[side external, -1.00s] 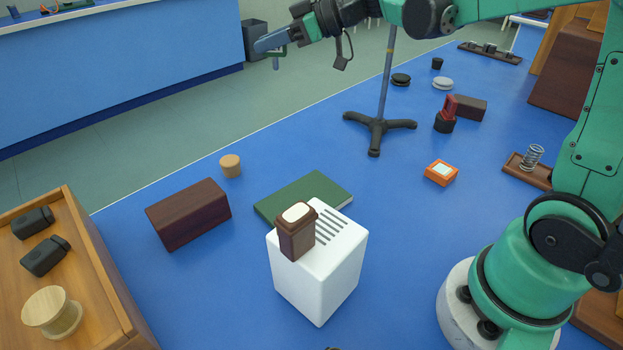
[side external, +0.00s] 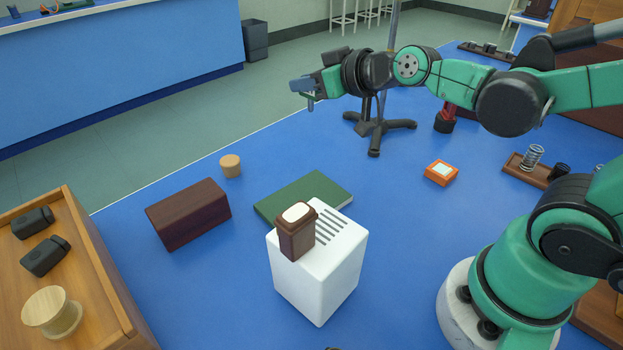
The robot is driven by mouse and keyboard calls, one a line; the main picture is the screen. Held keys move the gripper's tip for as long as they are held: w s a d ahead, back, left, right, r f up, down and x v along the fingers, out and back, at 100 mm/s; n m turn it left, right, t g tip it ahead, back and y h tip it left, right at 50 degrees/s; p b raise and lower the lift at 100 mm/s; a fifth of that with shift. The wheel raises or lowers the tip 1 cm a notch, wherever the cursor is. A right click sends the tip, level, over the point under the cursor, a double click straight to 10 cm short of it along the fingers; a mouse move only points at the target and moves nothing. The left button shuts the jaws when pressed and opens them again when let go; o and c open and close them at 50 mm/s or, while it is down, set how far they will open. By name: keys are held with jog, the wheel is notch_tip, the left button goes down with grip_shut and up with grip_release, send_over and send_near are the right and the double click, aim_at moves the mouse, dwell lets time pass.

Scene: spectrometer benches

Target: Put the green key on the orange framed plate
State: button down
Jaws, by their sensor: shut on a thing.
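The orange framed plate (side external: 441,172) lies on the blue bench right of the middle, with a pale square centre that looks bare. My gripper (side external: 305,88) is at the upper middle, raised above the bench and left of the plate, well apart from it. Its jaws are shut on a small green thing (side external: 310,97), which looks like the green key. It is small and partly hidden by the jaws, so its shape is hard to make out. No other green key shows.
A white box (side external: 318,270) with a brown container (side external: 296,235) on top stands in the front middle, by a green book (side external: 310,190). A dark stand base (side external: 378,128) is behind. A spring on a tray (side external: 531,158) is right of the plate. Bench around the plate is clear.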

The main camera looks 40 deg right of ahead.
jog(key=shift+s+f+m+h, duration=0.3)
jog(key=shift+s+f+h, duration=0.1)
jog(key=shift+s+f, duration=0.35)
jog(key=s+d+f+m+g+h, duration=0.1)
jog(key=s+d+m+g+h, duration=0.3)
jog(key=d, duration=0.4)
jog(key=s+d+f+m+g+h, duration=0.1)
jog(key=d+m+g+h, duration=0.1)
jog(key=d+m+h, duration=0.4)
jog(key=s+d+f+m+g+h, duration=0.1)
jog(key=s+d+m+g+h, duration=0.3)
jog(key=d, duration=0.5)
jog(key=s+d+r+m+g+y, duration=0.3)
jog(key=s+d+m+g+y, duration=0.2)
jog(key=s+m+g, duration=0.35)
jog(key=s+d+r+m+g+y, duration=0.3)
jog(key=s+d+m+g+y, duration=0.15)
jog(key=s+m+g, duration=0.4)
jog(key=shift+m+t+h, duration=0.25)
jog(key=shift+m+t, duration=0.05)
jog(key=shift+t, duration=0.1)
jog(key=f, duration=1.8)
jog(key=shift+s+f, duration=0.3)
jog(key=shift+f, duration=0.05)
jog(key=shift+f, duration=0.1)
